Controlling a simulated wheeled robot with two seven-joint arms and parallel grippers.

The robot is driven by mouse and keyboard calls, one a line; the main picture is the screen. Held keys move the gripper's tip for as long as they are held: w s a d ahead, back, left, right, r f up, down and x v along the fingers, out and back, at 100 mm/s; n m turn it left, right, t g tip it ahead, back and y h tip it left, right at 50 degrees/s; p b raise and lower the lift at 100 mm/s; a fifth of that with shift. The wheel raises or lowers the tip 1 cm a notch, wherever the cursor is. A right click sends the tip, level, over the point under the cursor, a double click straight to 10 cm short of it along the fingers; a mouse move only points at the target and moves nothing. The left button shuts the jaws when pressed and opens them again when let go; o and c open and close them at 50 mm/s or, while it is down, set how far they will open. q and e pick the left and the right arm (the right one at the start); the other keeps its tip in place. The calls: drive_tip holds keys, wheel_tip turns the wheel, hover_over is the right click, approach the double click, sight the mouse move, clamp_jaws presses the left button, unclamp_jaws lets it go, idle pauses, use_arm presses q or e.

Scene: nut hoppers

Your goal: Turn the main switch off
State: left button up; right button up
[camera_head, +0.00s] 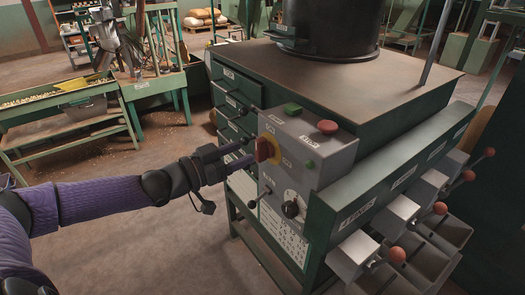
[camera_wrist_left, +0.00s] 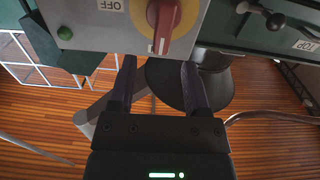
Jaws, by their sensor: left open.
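The main switch (camera_head: 267,149) is a red knob on a yellow plate on the grey control box (camera_head: 330,155). In the left wrist view the red knob (camera_wrist_left: 166,22) shows at the top, with a white mark near its lower end. An OFF label (camera_wrist_left: 111,5) is left of it there. My left gripper (camera_head: 248,154) is open and points at the switch. In the wrist view its two fingers (camera_wrist_left: 160,72) stand apart, just below the knob, with nothing between them. Whether a fingertip touches the knob I cannot tell. My right gripper is not in view.
The box also carries a green button (camera_head: 292,109), a red button (camera_head: 327,127) and a black dial (camera_head: 292,208). Green drawers (camera_head: 235,92) stand behind my left gripper. Levers with orange knobs (camera_head: 397,255) line the right side.

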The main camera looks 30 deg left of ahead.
sight(256, 147)
use_arm(q)
drive_tip(key=shift+b+x, duration=0.55)
drive_tip(key=shift+x, duration=1.9)
clamp_jaws()
